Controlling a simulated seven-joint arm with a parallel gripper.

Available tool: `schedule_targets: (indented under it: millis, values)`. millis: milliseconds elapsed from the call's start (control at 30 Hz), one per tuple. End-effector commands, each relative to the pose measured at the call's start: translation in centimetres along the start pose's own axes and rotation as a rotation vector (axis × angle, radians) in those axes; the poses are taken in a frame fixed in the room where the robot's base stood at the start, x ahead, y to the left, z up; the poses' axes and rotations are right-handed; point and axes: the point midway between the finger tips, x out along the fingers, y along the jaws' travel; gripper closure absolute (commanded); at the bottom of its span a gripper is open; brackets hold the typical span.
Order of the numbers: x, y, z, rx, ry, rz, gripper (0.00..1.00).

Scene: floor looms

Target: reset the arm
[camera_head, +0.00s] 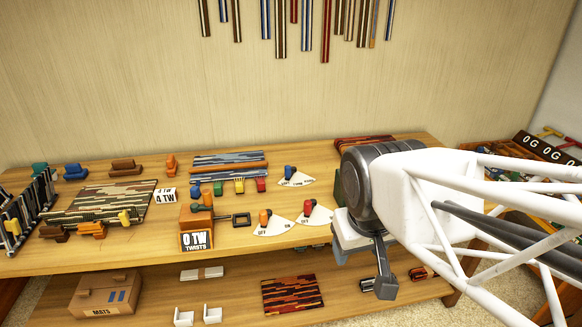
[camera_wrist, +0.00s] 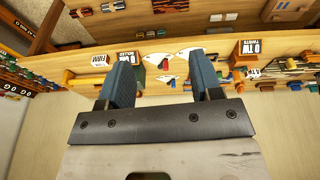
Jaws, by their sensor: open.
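My gripper (camera_head: 362,268) is at the right, in front of the wooden bench's front edge, with my white lattice arm coming in from the right. In the wrist view its two blue-grey fingers (camera_wrist: 163,78) stand wide apart with nothing between them. The wrist view shows the bench upside down beyond the fingers. The nearest things past the fingertips are dial switches with white cards, one with an orange knob (camera_head: 265,221) and one with a red knob (camera_head: 309,211). The fingers look apart from the bench. My arm hides part of the bench's right end.
The wooden bench (camera_head: 290,240) holds a woven mat (camera_head: 100,203), an orange counter box reading 0 TW (camera_head: 197,241) and coloured clamps. The lower shelf holds a cardboard box (camera_head: 105,293) and a red mat (camera_head: 292,294). Crates (camera_head: 500,150) stand right. Coloured strips (camera_head: 280,25) hang on the wall.

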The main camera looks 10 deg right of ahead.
Motion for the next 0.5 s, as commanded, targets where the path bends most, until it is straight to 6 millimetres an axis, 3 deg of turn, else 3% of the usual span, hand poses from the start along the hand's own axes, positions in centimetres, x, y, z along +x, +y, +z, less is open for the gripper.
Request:
schedule_targets:
  millis: [167, 500]
  values:
    - [-0.1, -0.4, 1.8, 0.066, -0.027, -0.022, 0.41]
    - [-0.1, -0.4, 1.9, 0.071, -0.03, -0.023, 0.41]
